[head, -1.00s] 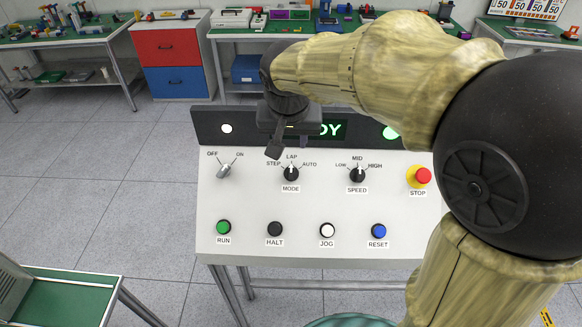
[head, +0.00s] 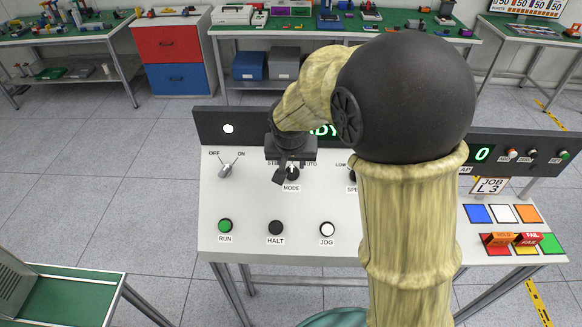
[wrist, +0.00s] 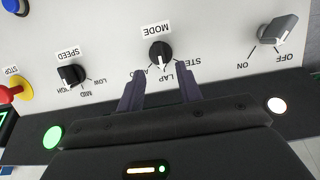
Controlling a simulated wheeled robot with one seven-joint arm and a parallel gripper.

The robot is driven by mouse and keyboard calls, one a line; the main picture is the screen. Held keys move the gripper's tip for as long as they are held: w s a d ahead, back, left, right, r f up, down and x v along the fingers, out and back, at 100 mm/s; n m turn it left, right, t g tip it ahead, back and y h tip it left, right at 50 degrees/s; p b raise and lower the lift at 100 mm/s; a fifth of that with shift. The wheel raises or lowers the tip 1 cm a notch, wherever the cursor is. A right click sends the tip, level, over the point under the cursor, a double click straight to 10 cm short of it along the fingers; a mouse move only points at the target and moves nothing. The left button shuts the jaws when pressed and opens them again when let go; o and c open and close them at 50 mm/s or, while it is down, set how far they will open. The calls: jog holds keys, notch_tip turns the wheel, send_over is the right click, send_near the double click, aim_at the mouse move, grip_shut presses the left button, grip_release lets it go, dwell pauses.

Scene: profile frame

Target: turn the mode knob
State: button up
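The black mode knob (head: 292,174) sits on the white sloped panel above its MODE label, partly hidden by my gripper in the head view. In the wrist view the knob (wrist: 161,52) shows whole, with its pale pointer mark toward the STEP, LAP and AUTO labels; the exact setting is hard to read. My gripper (head: 279,176) is over the panel at the knob's upper-left side. In the wrist view its two dark fingers (wrist: 160,71) are spread apart with nothing between them. Their tips lie just short of the knob, one toward each side; no contact shows.
The OFF/ON switch (head: 226,170) is left of the mode knob. The speed knob (wrist: 71,75) is to its right, mostly behind my arm in the head view. RUN (head: 225,226), HALT (head: 276,228) and JOG (head: 327,229) buttons lie below. A dark display strip (head: 211,126) rises behind.

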aim_at(292, 171)
jog(key=p+x, duration=0.1)
jog(key=x, duration=0.5)
jog(key=shift+w, duration=0.1)
jog(key=shift+r, duration=0.1)
grip_shut()
